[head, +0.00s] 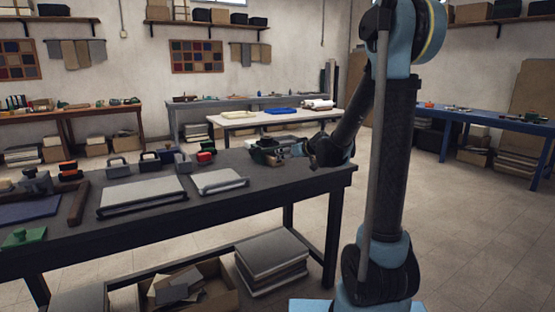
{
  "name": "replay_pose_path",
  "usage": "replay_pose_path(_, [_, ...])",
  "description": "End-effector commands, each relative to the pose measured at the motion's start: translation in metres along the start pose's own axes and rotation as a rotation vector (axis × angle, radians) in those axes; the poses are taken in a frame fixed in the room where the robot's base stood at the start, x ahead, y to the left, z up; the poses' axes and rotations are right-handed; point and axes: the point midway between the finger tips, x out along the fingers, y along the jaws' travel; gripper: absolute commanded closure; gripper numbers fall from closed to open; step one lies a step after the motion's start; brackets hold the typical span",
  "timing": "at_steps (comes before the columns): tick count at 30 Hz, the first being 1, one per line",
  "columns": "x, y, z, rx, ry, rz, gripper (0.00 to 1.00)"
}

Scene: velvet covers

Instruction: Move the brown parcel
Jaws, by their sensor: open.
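My gripper (272,152) is open at the far right end of the dark workbench (240,205), low over its top. Small dark and greenish shapes sit around its fingertips, too small to tell apart from the fingers. I cannot pick out a brown parcel with certainty; whatever lies at the jaws is partly hidden by the gripper. A narrow brown bar (78,203) lies on the left part of the same bench, well away from my gripper.
Two pale flat panels with dark frames (142,190) (220,181) lie mid-bench. Dark handled blocks (150,163) and a red-topped block (205,156) stand along the back. A green piece (23,238) lies front left. A white table (245,119) stands behind. Floor at right is clear.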

Motion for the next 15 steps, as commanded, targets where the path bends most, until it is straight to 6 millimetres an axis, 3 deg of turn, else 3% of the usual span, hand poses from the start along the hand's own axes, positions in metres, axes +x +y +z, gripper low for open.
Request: replay_pose_path(15, [0.064, 0.0, 0.0, -0.001, 0.0, -0.001, 0.18])
